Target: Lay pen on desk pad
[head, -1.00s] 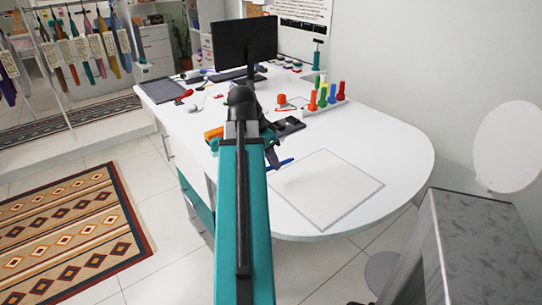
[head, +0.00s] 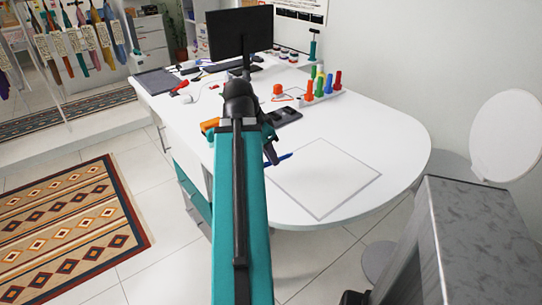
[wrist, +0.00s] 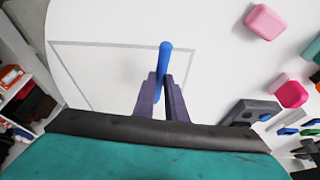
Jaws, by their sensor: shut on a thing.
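The blue pen (head: 283,156) shows beside my arm in the head view. In the wrist view the pen (wrist: 165,56) stands out between the two dark fingers of my gripper (wrist: 162,84), which is shut on it. My gripper (head: 269,155) is partly hidden behind my arm in the head view. The desk pad (head: 325,180) is a pale rectangle with a grey outline on the white desk. The pen is near the pad's left corner in the head view, and in the wrist view it overlaps the pad's right side (wrist: 110,70). Its height above the desk is unclear.
The white desk (head: 395,150) has free room around the pad. Farther back are a dark tray (head: 285,116), coloured pegs (head: 322,86), and a monitor (head: 240,32). A grey metallic cabinet (head: 480,240) stands at the right. Pink blocks (wrist: 264,22) show in the wrist view.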

